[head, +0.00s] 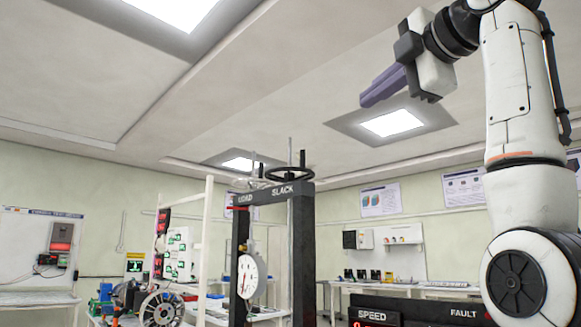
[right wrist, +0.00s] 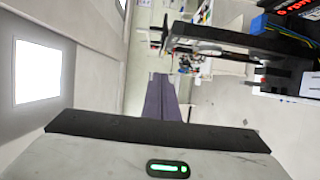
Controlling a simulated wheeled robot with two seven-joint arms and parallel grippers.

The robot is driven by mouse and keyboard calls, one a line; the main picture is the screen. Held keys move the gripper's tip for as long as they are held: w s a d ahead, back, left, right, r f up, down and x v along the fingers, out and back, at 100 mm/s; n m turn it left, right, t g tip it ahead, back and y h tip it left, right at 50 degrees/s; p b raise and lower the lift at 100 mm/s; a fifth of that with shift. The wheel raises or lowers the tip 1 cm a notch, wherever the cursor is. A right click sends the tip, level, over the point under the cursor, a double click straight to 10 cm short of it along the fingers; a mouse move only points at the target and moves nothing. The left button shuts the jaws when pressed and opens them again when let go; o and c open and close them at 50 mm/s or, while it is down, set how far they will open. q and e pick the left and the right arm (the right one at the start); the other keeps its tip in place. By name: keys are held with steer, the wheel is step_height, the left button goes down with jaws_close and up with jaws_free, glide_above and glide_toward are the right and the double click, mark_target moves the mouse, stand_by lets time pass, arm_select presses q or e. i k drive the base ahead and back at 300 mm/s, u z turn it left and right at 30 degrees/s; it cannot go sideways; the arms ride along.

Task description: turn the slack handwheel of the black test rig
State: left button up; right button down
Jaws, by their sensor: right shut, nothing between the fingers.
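The black test rig (head: 301,245) stands at the lower middle of the head view, with LOAD and SLACK printed on its top beam. The slack handwheel (head: 290,174), a black spoked wheel, lies flat above the SLACK end on a rod. My right gripper (head: 368,100) is raised to the right of and above the handwheel, apart from it, with its purple fingers closed and empty. In the right wrist view the closed fingers (right wrist: 161,80) point up the picture. The rig's dark beam (right wrist: 235,40) lies to their upper right, with a thin wheel edge (right wrist: 166,35) at its left. My left gripper is not in view.
A round white dial gauge (head: 251,277) hangs inside the rig. A white frame (head: 205,240) and a bench with equipment stand left of it. A black panel marked SPEED and FAULT (head: 420,312) is at lower right. The space between gripper and handwheel looks clear.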

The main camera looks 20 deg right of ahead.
mark_target(289, 176)
steer(key=i, duration=1.15)
